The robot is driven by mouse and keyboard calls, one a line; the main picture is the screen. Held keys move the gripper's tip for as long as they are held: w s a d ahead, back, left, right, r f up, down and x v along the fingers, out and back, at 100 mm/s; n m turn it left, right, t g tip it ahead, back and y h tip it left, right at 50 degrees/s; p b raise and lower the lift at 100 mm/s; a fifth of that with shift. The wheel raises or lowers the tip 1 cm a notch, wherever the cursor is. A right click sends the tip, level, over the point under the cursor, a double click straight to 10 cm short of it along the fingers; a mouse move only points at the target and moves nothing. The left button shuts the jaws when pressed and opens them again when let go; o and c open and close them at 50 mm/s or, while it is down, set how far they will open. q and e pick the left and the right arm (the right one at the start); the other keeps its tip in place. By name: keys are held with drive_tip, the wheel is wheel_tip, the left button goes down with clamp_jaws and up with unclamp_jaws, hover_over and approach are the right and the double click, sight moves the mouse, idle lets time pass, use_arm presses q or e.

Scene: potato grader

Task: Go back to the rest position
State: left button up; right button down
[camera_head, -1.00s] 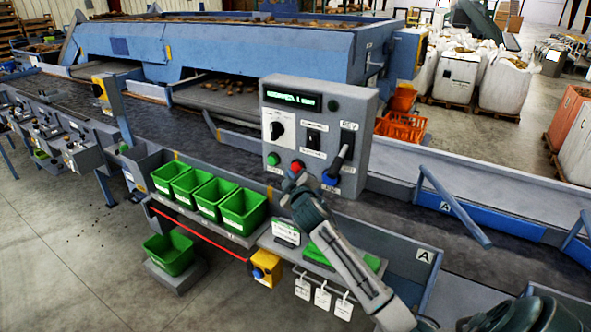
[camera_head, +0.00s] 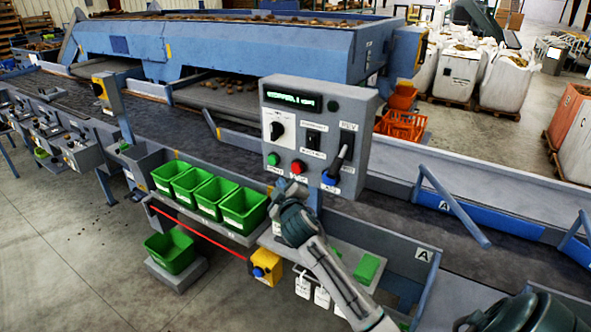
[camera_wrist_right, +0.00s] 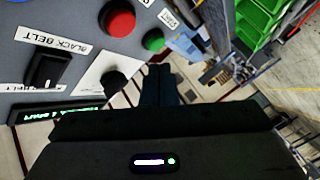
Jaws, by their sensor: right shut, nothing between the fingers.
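My right gripper (camera_head: 284,188) is shut and empty, just in front of the lower left of the grey control panel (camera_head: 273,98). It is below the green button (camera_head: 273,159) and the red button (camera_head: 298,167), apart from both as far as I can tell. In the right wrist view its fingers (camera_wrist_right: 160,84) are together with nothing between them. The red button (camera_wrist_right: 118,18) and green button (camera_wrist_right: 154,40) show beyond them. My right forearm reaches in from the lower right. My left gripper is not in view.
Several green bins (camera_head: 243,210) stand on the shelf left of my right arm. A yellow box with a blue button (camera_head: 265,267) hangs below. A green block (camera_head: 367,269) is on the ledge right of my arm. The conveyor belt (camera_head: 400,200) runs behind.

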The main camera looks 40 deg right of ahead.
idle(0.3)
drive_tip(key=s+a+f+m+g+y, duration=0.1)
drive_tip(key=s+a+f+g, duration=0.2)
drive_tip(key=s+f, duration=0.45)
drive_tip(key=s+a+f+m+g+y, duration=0.1)
drive_tip(key=s+a+f+m+g, duration=0.15)
drive_tip(key=s+f, duration=0.5)
drive_tip(key=s+a+f+g+y, duration=0.2)
drive_tip(key=s+a+g, duration=0.15)
drive_tip(key=s, duration=0.95)
drive_tip(key=s+a+f+g+y, duration=0.25)
drive_tip(key=s+a, duration=0.25)
drive_tip(key=s, duration=0.8)
wheel_tip(320, 180, down, 33)
drive_tip(key=d+m+g+h+b, duration=0.1)
drive_tip(key=d+g+b, duration=0.15)
drive_tip(key=b, duration=0.25)
drive_tip(key=s+f+b, duration=0.2)
drive_tip(key=s+f, duration=0.7)
drive_tip(key=f, duration=0.3)
drive_tip(key=s+d+f+b, duration=0.1)
drive_tip(key=s+f, duration=0.8)
drive_tip(key=f, duration=0.4)
drive_tip(key=shift+d+g+b, duration=0.25)
drive_tip(key=shift+g+b, duration=0.15)
